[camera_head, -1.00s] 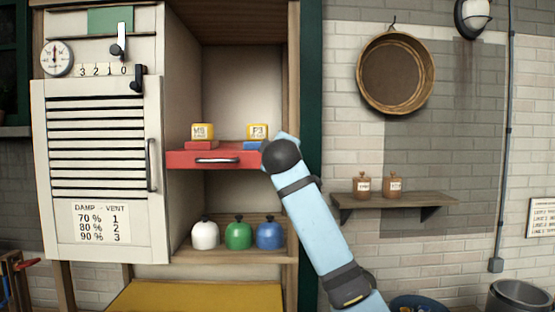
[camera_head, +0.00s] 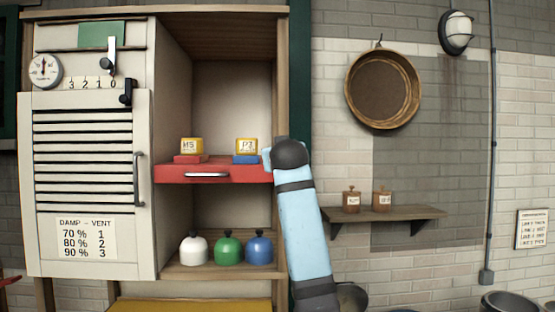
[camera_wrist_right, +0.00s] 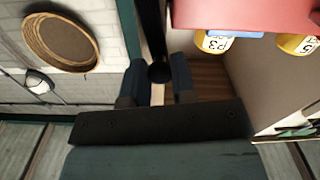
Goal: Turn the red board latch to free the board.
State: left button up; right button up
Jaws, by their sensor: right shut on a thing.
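My right gripper (camera_wrist_right: 158,80) is at the board's right end, by the bay's right post. In the wrist view its two dark fingers stand either side of a dark bar with a round end (camera_wrist_right: 160,72), which seems to be the board latch, and are shut on it. In the head view my own wrist hides the fingers and the latch. My left gripper is not in view.
White, green and blue jars (camera_head: 228,247) stand below. A louvred door (camera_head: 88,245) is at left. A wall shelf (camera_head: 410,214) and round basket (camera_head: 383,88) are at right.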

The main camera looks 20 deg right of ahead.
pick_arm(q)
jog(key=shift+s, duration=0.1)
pick_arm(e)
jog(key=shift+s+d+m, duration=0.1)
jog(key=shift+d+m, duration=0.3)
jog(key=shift+m, duration=0.6)
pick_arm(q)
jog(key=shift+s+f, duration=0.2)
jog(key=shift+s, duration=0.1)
pick_arm(e)
jog(key=o, duration=0.9)
jog(key=shift+d, duration=0.1)
pick_arm(q)
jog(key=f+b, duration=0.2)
jog(key=b, duration=0.1)
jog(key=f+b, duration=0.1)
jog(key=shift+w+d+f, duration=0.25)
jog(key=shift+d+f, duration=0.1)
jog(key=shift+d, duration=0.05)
pick_arm(e)
jog(key=v, duration=1.4)
jog(key=shift+r, duration=0.1)
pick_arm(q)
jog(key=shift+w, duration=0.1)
